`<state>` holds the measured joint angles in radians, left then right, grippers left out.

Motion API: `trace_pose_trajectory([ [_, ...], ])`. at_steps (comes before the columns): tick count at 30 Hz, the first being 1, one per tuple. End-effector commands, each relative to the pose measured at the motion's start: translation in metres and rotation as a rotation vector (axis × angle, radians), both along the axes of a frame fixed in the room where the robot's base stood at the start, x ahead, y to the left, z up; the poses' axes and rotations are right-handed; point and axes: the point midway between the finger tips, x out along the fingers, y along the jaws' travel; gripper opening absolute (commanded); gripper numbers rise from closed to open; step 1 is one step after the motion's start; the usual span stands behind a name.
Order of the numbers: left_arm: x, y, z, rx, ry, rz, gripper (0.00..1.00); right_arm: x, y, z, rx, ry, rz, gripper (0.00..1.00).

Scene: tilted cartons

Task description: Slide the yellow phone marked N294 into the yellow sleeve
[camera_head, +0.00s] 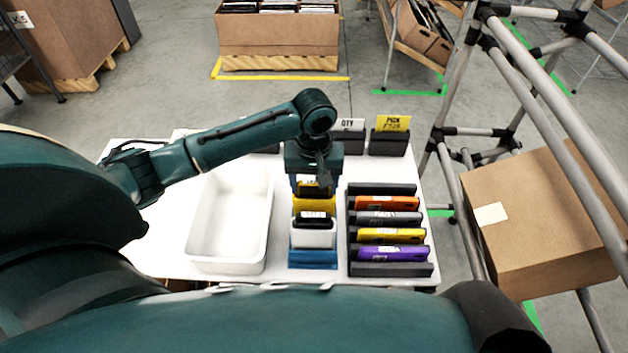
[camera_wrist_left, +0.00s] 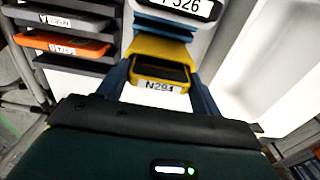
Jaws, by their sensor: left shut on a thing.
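My left gripper (camera_head: 313,183) points down over the yellow sleeve (camera_head: 314,204). It is shut on the yellow phone, whose top end (camera_head: 312,188) shows dark and yellow between the fingers. In the left wrist view the phone (camera_wrist_left: 160,86) carries the label N294 between my blue fingers (camera_wrist_left: 160,95). The yellow sleeve (camera_wrist_left: 158,48) lies directly behind the phone in that view. The phone overlaps the sleeve in both views, and I cannot tell how far, if at all, it is inside. My right gripper is out of view.
A white sleeve (camera_head: 313,239) with a labelled dark phone and a blue holder (camera_head: 313,259) stand nearer me. A white tray (camera_head: 198,265) is left. A dark rack (camera_head: 390,269) with orange, grey, yellow and purple phones is right. Labelled boxes (camera_head: 388,145) stand behind.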

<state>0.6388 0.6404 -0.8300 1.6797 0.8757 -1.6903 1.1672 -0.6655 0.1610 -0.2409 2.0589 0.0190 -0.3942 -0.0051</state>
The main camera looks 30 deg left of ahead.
Motion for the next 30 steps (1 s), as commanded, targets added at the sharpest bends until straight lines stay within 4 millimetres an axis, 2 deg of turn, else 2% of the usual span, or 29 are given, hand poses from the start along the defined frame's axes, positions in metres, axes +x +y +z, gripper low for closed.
trace_pose_trajectory([
  [30, 0.0000, -0.0001, -0.0057, 0.000, 0.000, 0.000, 0.45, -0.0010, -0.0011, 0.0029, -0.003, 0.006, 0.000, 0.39],
])
